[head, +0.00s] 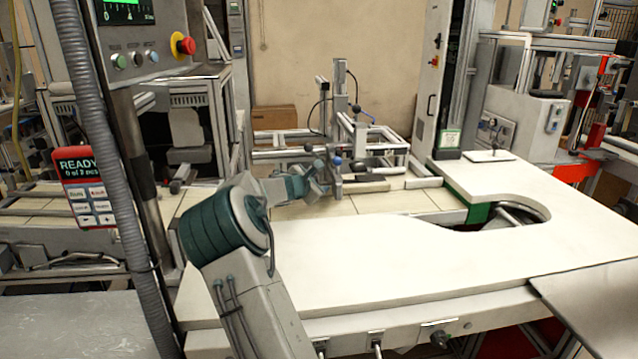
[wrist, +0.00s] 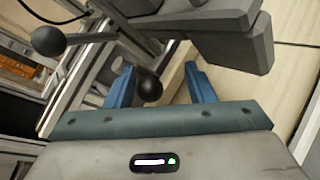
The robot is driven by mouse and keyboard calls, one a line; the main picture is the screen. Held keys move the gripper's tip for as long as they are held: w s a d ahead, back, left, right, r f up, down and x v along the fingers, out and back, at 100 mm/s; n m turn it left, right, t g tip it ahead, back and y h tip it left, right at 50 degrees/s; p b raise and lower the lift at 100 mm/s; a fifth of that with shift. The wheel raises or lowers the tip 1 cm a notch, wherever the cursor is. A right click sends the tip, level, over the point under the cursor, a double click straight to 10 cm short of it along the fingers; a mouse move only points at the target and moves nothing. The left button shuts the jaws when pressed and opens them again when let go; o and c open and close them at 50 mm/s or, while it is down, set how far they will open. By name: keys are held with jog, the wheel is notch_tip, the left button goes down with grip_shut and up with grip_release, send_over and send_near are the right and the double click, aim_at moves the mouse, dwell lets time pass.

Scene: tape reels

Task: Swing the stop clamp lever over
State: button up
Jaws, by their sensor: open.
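My gripper (wrist: 162,76) is open, with its two blue fingers spread. In the wrist view a dark ball knob (wrist: 149,89) shows in the gap between them, nearer the left finger; I cannot tell if they touch. A second dark ball knob (wrist: 48,41) on a metal rod is at upper left, outside the fingers. I cannot tell for sure which knob belongs to the stop clamp lever. In the head view my gripper (head: 322,172) is at the metal fixture (head: 340,120), beside a small bluish knob (head: 337,161). The lever's arm is mostly hidden.
A grey block (wrist: 215,35) hangs just beyond the fingers in the wrist view. Metal rails (head: 285,153) surround the fixture. The white worktop (head: 400,265) is clear in front, with a curved cutout at right. A control panel and hose stand at left.

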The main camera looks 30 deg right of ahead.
jog(key=shift+a, duration=0.55)
jog(key=b+v, duration=0.1)
jog(key=v, duration=1.1)
jog(key=shift+s+r+b, duration=0.3)
jog(key=shift+s+r, duration=0.05)
jog(key=shift+s, duration=0.1)
jog(key=shift+a, duration=0.1)
